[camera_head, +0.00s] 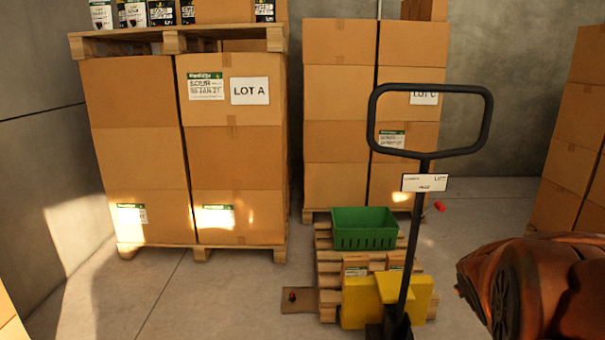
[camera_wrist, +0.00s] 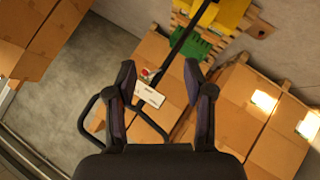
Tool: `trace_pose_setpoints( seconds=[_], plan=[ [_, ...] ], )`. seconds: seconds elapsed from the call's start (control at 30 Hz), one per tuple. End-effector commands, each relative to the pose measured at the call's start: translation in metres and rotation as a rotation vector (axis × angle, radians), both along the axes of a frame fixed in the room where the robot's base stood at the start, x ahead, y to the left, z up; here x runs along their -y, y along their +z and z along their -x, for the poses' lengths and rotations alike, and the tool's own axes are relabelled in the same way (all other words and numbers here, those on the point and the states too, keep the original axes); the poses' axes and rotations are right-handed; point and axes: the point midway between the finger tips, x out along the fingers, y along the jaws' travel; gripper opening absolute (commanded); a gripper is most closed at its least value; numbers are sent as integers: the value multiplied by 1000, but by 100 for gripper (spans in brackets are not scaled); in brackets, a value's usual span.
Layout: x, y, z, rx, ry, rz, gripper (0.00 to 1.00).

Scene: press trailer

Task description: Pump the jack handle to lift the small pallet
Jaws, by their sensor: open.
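The jack handle (camera_head: 412,245) is a black shaft with a wide loop on top, standing nearly upright with a slight tilt in the head view. It rises from a yellow pallet jack (camera_head: 357,306), which stands at the near end of the small pallet (camera_head: 328,268). The small pallet is low, close to the floor. In the wrist view, my gripper (camera_wrist: 160,76) is open and empty. The handle (camera_wrist: 178,47) shows beyond and between its fingers, with a white label and a red knob; contact is not visible. The head view does not show my fingers.
A green crate (camera_head: 365,238) and small cartons ride on the small pallet. Tall carton stacks stand at left (camera_head: 132,150), behind (camera_head: 335,110) and right (camera_head: 570,110). The floor (camera_head: 215,295) at front left is clear.

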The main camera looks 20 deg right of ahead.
Motion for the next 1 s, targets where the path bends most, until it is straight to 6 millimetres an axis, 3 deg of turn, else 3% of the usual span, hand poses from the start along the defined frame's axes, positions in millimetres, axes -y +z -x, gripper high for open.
trace_pose_setpoints(
  seconds=[0.27, 0.5, 0.7, 0.97, 1.0],
  plan=[
    [-100, -70, 31, -231, -41, -294, 53],
    [-191, -109, 88, -494, -63, -499, 53],
    [-242, -119, 134, -676, -68, -592, 53],
    [-287, -118, 186, -876, -69, -655, 53],
    [-285, -106, 184, -865, -71, -655, 53]
  ],
)
